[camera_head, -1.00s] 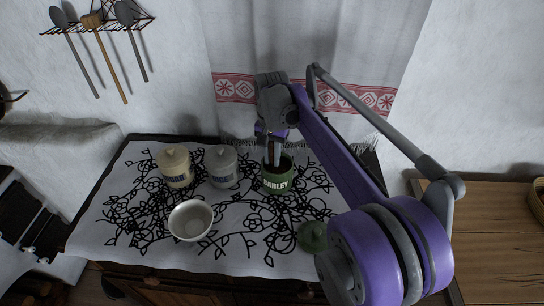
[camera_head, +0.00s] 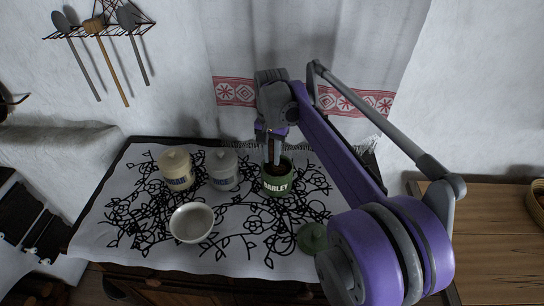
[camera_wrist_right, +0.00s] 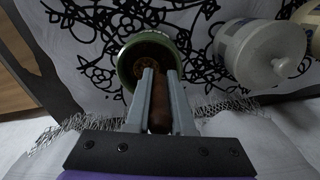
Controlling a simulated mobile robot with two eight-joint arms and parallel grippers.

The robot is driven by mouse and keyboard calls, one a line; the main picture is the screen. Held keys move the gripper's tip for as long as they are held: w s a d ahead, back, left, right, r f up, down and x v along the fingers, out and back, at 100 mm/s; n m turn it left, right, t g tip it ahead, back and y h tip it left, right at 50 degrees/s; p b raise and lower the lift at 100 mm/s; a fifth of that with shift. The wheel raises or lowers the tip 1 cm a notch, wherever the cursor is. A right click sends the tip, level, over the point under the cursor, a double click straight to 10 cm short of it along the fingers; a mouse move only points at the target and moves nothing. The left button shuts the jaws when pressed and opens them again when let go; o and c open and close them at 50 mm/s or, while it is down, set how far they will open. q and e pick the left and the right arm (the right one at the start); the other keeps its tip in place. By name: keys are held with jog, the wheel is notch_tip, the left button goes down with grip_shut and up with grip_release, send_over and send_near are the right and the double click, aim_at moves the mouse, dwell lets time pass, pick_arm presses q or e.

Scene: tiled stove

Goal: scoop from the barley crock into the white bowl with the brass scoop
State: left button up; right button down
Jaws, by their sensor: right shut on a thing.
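The green barley crock (camera_head: 277,187) stands open and upright on the cloth, with its label to the front. My right gripper (camera_head: 272,152) is above the crock's mouth, pointing down. It is shut on a brown handle (camera_wrist_right: 159,104), which I take as the brass scoop's. The scoop's bowl is hidden in or below the crock's mouth. The wrist view shows the crock's green rim (camera_wrist_right: 186,45) just beyond my fingertips (camera_wrist_right: 160,78). The white bowl (camera_head: 192,237) stands at the front left of the crock and looks empty. My left gripper is not in view.
A cream lidded jar (camera_head: 175,170) and a grey-white lidded jar (camera_head: 222,171) stand left of the crock. A green lid (camera_head: 312,237) lies at the front right. A curtain (camera_head: 230,60) hangs behind. Cloth around the bowl is clear.

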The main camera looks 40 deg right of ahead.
jog(key=shift+r+p, duration=1.85)
jog(key=shift+r, duration=1.7)
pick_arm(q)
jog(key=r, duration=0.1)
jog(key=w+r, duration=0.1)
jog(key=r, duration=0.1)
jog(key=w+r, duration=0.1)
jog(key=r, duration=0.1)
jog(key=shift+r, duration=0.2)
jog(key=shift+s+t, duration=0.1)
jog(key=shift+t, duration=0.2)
